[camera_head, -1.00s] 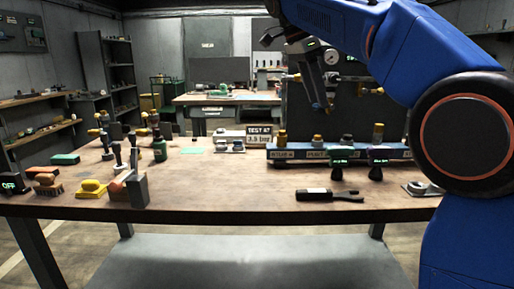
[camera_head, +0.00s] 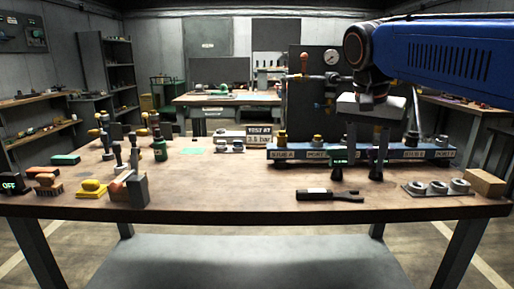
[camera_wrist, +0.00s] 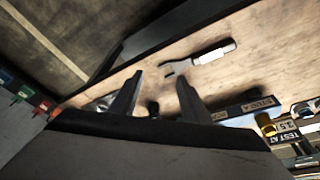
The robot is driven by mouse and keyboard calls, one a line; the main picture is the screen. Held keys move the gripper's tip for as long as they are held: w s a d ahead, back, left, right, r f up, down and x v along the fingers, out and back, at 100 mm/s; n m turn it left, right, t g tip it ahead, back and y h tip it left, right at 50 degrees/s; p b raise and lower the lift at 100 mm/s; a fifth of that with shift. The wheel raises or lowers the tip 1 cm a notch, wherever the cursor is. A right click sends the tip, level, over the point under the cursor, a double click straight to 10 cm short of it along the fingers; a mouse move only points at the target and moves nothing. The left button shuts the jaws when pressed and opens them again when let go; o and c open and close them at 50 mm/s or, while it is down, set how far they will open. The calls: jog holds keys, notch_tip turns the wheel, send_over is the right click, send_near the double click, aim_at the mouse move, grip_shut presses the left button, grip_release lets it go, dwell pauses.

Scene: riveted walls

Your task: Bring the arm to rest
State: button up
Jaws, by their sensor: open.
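My gripper (camera_head: 364,152) hangs fingers-down over the right part of the workbench in the head view, in front of the blue rail. Its two fingers are apart with nothing visible between them. My blue arm reaches in from the upper right. In the wrist view my gripper (camera_wrist: 160,80) shows two spread fingers. The workbench top (camera_head: 240,190) lies under it.
The blue rail (camera_head: 290,154) carries several fittings. A plate with rings (camera_head: 437,188) and a cardboard box (camera_head: 485,182) sit at right. Brushes and clamps stand at left. The bench's middle is mostly clear.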

jog(key=s+d+f+n+t+y, duration=0.1)
jog(key=s+f+n, duration=0.2)
jog(key=s+f, duration=0.6)
jog(key=s+d+f+n+t+y, duration=0.1)
jog(key=s+f+n, duration=0.3)
jog(key=s+f, duration=0.5)
notch_tip(320, 180, down, 7)
jog(key=shift+s+d+f+n, duration=0.15)
jog(key=shift+d+n, duration=0.15)
jog(key=shift+d, duration=0.35)
